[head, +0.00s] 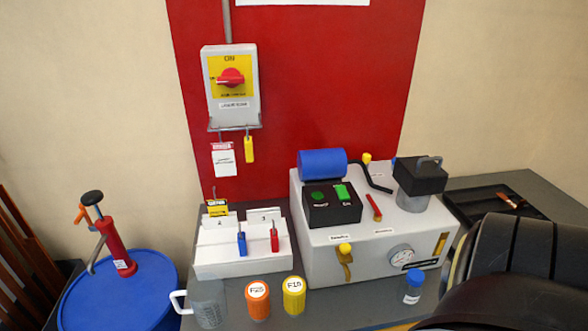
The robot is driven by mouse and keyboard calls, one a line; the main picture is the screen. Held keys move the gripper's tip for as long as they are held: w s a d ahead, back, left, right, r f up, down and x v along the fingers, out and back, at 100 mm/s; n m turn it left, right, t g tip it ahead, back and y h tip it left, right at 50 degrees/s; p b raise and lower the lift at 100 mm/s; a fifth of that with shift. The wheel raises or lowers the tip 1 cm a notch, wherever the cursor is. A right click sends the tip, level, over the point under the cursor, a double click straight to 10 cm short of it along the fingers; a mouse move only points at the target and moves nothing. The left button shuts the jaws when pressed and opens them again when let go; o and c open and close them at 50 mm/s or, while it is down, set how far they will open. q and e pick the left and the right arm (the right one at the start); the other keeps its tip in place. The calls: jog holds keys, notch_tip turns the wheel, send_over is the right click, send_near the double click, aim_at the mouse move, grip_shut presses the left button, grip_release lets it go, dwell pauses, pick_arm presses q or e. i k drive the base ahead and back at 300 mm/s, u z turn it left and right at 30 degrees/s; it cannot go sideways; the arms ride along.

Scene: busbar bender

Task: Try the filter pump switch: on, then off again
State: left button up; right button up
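A black switch box (332,204) sits on top of the white machine (375,240). It carries a dark green round button (317,195) on the left and a brighter green switch (342,193) on the right. The small labels under them are too small to read surely, so I cannot tell which one is the filter pump's. On the wall, a grey box with a yellow plate has a red rotary knob (231,78), its handle pointing left. Neither of my grippers is in view. A large black rounded shape, apparently part of my arm, covers the lower right.
A blue roll (322,163) lies behind the switch box. A black-topped canister (418,182) stands right of it. In front are an orange jar (257,300), a yellow jar (293,296) and a small blue-capped bottle (413,287). A white rack (240,250) stands left.

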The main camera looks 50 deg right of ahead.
aim_at(342, 191)
jog(key=u, duration=0.1)
jog(key=k, duration=0.6)
jog(key=z, duration=1)
jog(key=i, duration=0.5)
jog(key=u, duration=0.05)
